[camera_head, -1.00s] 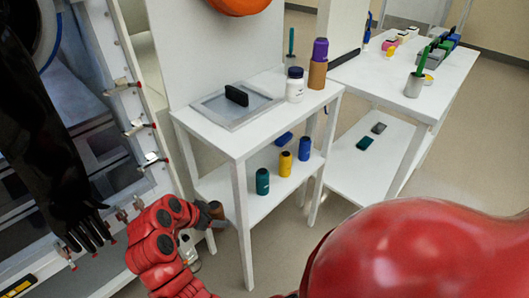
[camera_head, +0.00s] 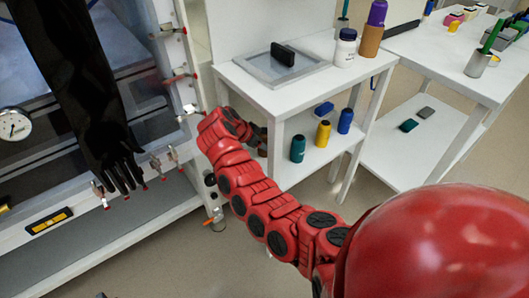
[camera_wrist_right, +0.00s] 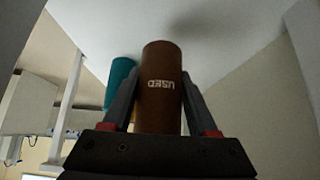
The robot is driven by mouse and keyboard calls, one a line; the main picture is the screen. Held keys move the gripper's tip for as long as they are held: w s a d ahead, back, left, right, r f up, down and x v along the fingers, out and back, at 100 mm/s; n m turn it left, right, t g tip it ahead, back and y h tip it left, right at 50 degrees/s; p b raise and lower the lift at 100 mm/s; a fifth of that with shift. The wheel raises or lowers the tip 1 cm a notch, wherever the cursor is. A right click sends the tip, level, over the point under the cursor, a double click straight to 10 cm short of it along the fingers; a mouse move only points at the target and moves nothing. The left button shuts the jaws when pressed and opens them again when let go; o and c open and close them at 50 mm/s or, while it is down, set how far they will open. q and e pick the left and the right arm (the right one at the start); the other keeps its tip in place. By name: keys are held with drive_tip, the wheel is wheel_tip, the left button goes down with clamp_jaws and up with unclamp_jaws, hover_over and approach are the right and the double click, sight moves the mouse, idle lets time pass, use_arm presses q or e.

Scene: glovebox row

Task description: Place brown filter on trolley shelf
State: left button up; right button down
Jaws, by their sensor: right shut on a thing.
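My right gripper (camera_wrist_right: 160,115) is shut on the brown filter (camera_wrist_right: 160,75), a cylinder marked USED, upright between the fingers in the right wrist view. In the head view my red right arm reaches to the left end of the white trolley's lower shelf (camera_head: 318,157); its gripper and the brown filter are mostly hidden there by the arm and trolley leg. A teal filter (camera_head: 298,148), a yellow filter (camera_head: 323,133) and a blue filter (camera_head: 345,121) stand on this shelf. The teal filter also shows behind the brown one in the wrist view (camera_wrist_right: 121,82). My left gripper is not in view.
The trolley's top (camera_head: 290,92) holds a framed panel with a black block, a white jar (camera_head: 345,48) and a purple-and-brown stack (camera_head: 373,28). A black glove (camera_head: 115,160) hangs at the left glovebox.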

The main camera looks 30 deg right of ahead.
drive_tip(key=shift+f+b, duration=0.3)
drive_tip(key=shift+f, duration=1.25)
drive_tip(key=shift+f, duration=0.1)
drive_tip(key=shift+c, duration=0.9)
unclamp_jaws()
drive_tip(key=shift+r, duration=0.2)
drive_tip(key=p+v, duration=0.2)
drive_tip(key=v, duration=0.9)
drive_tip(key=shift+a+r, duration=0.3)
drive_tip(key=shift+a, duration=0.05)
drive_tip(key=shift+s, duration=0.1)
